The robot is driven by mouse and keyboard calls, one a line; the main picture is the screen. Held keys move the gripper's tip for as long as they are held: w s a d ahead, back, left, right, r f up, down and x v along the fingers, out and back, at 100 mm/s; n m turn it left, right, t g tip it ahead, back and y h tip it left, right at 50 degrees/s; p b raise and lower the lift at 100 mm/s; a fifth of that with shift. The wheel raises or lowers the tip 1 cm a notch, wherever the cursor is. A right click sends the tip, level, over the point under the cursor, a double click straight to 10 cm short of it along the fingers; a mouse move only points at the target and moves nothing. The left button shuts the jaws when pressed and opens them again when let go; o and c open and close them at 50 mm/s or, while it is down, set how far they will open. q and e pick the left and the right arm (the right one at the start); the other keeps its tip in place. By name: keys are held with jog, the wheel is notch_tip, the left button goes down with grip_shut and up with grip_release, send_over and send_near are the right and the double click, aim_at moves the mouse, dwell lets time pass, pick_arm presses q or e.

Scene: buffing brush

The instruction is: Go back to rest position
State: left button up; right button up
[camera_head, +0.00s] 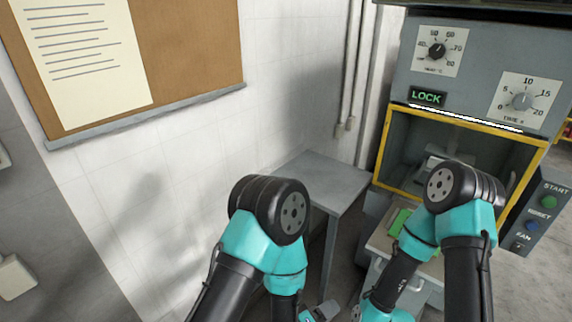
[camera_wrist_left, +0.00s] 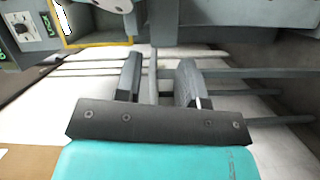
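My left arm comes up from the bottom of the head view and bends down at its black joint. My left gripper (camera_head: 321,312) shows only in part at the bottom edge there. In the left wrist view my left gripper (camera_wrist_left: 160,80) has its two dark fingers apart, with no held object visible between them. My right arm bends the same way in front of the machine, and its lower teal part reaches the bottom edge. The right gripper's fingers cannot be made out.
A grey machine (camera_head: 476,72) with a yellow-framed opening (camera_head: 381,152), dials, a green LOCK sign (camera_head: 427,97) and side buttons stands at right. A small grey table (camera_head: 325,178) is beside it. A green pad (camera_head: 399,222) lies below the opening. A cork board (camera_head: 190,45) hangs at left.

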pick_arm(q)
jog(key=w+a+f+m+g+y, duration=0.1)
jog(key=w+a+f+y, duration=0.25)
jog(key=a+f, duration=0.45)
jog(key=w+a+f+g+y, duration=0.1)
jog(key=w+a+f+y, duration=0.3)
jog(key=a, duration=0.7)
jog(key=s+a+f+g+y, duration=0.2)
jog(key=s+a, duration=0.3)
jog(key=a, duration=0.3)
jog(key=s+a+f+m+g+y, duration=0.1)
jog(key=s+a+f+g+y, duration=0.1)
jog(key=s+a+g, duration=0.2)
jog(key=s+a, duration=0.2)
jog(key=a, duration=0.2)
jog(key=shift+s, duration=0.15)
jog(key=shift+d+f, duration=0.1)
dwell(1.1)
